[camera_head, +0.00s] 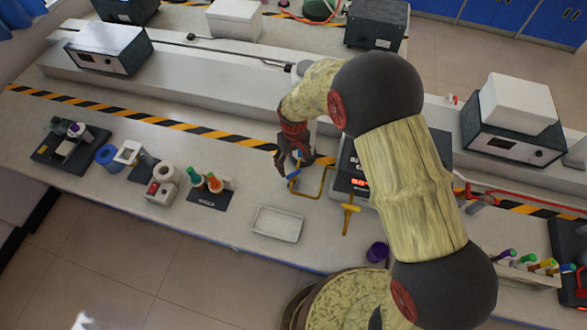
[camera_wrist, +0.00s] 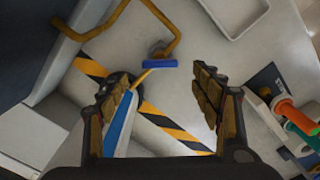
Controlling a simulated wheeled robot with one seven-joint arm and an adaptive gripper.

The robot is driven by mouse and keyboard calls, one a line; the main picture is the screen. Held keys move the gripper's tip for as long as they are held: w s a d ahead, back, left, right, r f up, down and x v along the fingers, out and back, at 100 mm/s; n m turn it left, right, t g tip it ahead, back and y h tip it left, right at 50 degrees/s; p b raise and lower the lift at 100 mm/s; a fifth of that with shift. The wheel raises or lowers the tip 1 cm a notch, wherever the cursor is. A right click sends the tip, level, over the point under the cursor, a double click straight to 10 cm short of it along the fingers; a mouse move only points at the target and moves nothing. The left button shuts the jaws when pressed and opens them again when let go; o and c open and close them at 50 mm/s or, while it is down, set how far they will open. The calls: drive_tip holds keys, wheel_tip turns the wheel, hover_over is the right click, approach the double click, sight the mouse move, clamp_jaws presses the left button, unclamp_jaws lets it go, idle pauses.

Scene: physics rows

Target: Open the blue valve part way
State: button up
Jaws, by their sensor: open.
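My gripper (camera_wrist: 158,88) is open, its two fingers spread wide. In the wrist view a long blue lever (camera_wrist: 119,124) lies between the fingers, close beside the left finger; I cannot tell whether they touch. A smaller blue bar (camera_wrist: 160,64) sits beyond the fingertips, by a thin yellow rod and a round base. In the head view my gripper (camera_head: 290,162) is over the yellow pipework (camera_head: 325,186) at the bench's striped line. A blue piece (camera_head: 293,177) shows just below it; the fingers partly hide the valve.
A yellow tap-like fitting (camera_head: 350,212) and a dark device with a red display (camera_head: 352,172) stand right of the gripper. A white tray (camera_head: 277,223) lies in front. Coloured funnels or tubes (camera_head: 205,183) stand to the left. A purple cup (camera_head: 377,252) is near the front edge.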

sight(294, 173)
wheel_tip(294, 173, up, 6)
drive_tip(key=shift+f, duration=0.1)
idle(0.4)
drive_tip(key=shift+d, duration=0.1)
